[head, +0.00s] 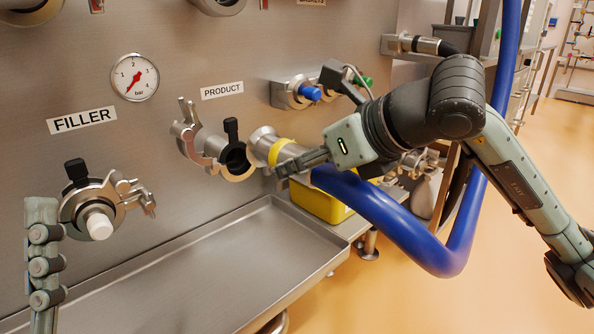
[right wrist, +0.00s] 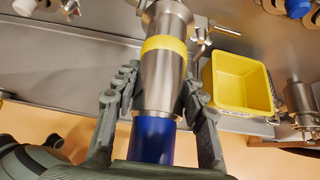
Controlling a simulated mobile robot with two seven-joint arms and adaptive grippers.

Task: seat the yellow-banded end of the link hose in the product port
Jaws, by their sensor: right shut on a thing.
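The link hose (head: 420,243) is blue with a steel end fitting that carries a yellow band (head: 281,151). My right gripper (head: 285,165) is shut on this fitting; the right wrist view shows its fingers (right wrist: 160,105) on both sides of the steel below the yellow band (right wrist: 164,44). The product port (head: 236,158), under the PRODUCT label, has an open hinged clamp. The fitting's steel end is close to the port's right side; whether they touch is unclear. My left gripper (head: 45,255) shows partly at the lower left, below the FILLER label; its opening cannot be judged.
The filler port (head: 99,222) at left holds a white plug in a clamp. A steel tray (head: 200,270) runs below the ports. A yellow bin (head: 322,203) stands behind the hose, also in the right wrist view (right wrist: 240,84). Blue and green capped fittings project at upper right.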

